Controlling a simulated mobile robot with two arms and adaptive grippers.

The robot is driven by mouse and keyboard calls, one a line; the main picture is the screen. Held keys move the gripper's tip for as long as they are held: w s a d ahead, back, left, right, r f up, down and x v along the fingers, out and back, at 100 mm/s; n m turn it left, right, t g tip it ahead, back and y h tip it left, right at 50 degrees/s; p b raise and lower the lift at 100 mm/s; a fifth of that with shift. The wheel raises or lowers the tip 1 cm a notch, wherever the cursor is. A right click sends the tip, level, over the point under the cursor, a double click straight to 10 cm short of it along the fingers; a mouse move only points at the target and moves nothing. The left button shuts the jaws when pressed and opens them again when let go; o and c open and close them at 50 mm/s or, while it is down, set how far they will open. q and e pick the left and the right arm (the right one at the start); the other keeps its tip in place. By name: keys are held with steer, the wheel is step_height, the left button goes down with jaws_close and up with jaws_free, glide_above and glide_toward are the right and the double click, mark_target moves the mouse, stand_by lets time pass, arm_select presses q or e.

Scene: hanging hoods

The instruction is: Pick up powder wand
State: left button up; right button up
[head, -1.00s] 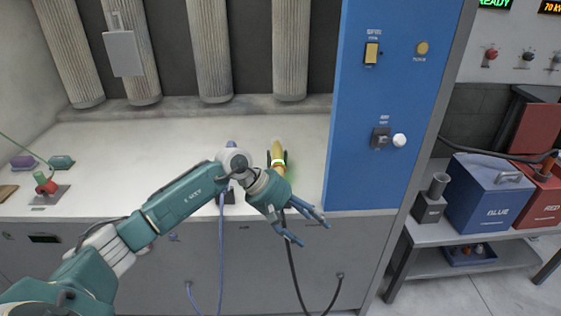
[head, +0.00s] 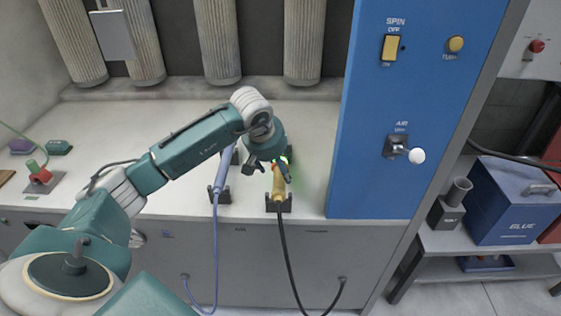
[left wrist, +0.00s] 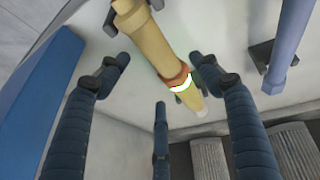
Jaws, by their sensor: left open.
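The yellow wand (head: 279,189), which I take to be the powder wand, rests in a dark holder at the bench's front edge. A black hose runs down from it. My left gripper (head: 268,170) is open at its far end. In the left wrist view the wand (left wrist: 145,35) slants between the spread fingers of the gripper (left wrist: 160,62), with an orange band and a glowing ring on it. The fingers do not visibly close on it. Part of the wand is hidden by my gripper in the head view. My right gripper is not in view.
A blue control panel (head: 375,150) rises close on the right. Ribbed filter columns (head: 218,40) hang behind.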

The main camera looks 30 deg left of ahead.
arm_select(q)
steer(key=p+x, duration=0.1)
steer(key=x, duration=0.3)
steer(key=shift+s+d+f+p, duration=0.15)
steer(key=shift+f+p, duration=0.15)
steer(key=shift+p, duration=0.1)
steer(key=shift+f, duration=0.3)
steer(key=shift+w+f, duration=0.1)
steer(key=shift+w, duration=0.15)
steer(key=shift+c, duration=0.5)
steer(key=c, duration=0.5)
steer(key=shift+s, duration=0.1)
steer(key=c, duration=0.6)
steer(key=shift+c, duration=0.8)
steer(key=shift+r, duration=0.55)
step_height(320, 180, up, 19)
steer(key=b, duration=0.2)
steer(key=shift+b, duration=0.4)
jaws_close()
step_height(320, 180, up, 5)
steer(key=p, duration=0.5)
glide_above(281, 174)
steer(key=shift+r, duration=0.1)
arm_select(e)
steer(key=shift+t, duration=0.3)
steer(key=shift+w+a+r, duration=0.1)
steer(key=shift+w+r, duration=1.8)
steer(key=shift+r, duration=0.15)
